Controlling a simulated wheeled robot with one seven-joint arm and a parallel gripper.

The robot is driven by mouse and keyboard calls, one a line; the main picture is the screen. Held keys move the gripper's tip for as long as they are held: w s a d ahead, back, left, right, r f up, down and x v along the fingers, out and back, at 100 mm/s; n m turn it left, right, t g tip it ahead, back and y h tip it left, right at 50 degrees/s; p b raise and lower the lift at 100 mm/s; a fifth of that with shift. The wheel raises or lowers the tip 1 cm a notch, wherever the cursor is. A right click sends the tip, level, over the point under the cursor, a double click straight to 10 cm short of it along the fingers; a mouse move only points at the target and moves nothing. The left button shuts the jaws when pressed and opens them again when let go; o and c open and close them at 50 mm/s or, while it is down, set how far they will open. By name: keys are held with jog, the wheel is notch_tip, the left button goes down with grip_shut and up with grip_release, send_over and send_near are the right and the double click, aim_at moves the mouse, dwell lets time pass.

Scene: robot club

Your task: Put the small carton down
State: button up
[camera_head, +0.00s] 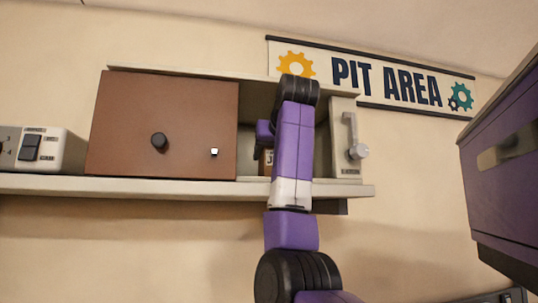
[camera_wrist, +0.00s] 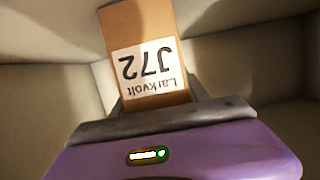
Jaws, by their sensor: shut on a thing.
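My gripper (camera_wrist: 157,100) is shut on a small brown carton (camera_wrist: 138,30) in the wrist view. The carton's white label reads "Larkvolt J72", upside down in that view. In the head view, my purple arm reaches up in front of the open right part of a wall cabinet (camera_head: 345,120). A sliver of the carton (camera_head: 266,162) shows beside the arm, inside the opening and low down near the cabinet floor. The arm hides the rest. I cannot tell whether the carton's base touches the floor.
A brown door panel (camera_head: 125,115) with a dark knob covers the cabinet's left part. A switch box (camera_head: 40,148) stands at left on the shelf (camera_head: 150,187). A purple cabinet (camera_head: 500,170) stands at right. Pale walls surround the carton.

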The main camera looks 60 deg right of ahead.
jog(key=o, duration=1.6)
jog(key=shift+c, duration=0.2)
jog(key=shift+r, duration=0.2)
jog(key=shift+s+a, duration=0.25)
jog(key=shift+a, duration=0.05)
jog(key=b+v, duration=0.5)
jog(key=v, duration=0.6)
jog(key=shift+s+a, duration=0.1)
jog(key=shift+s, duration=0.05)
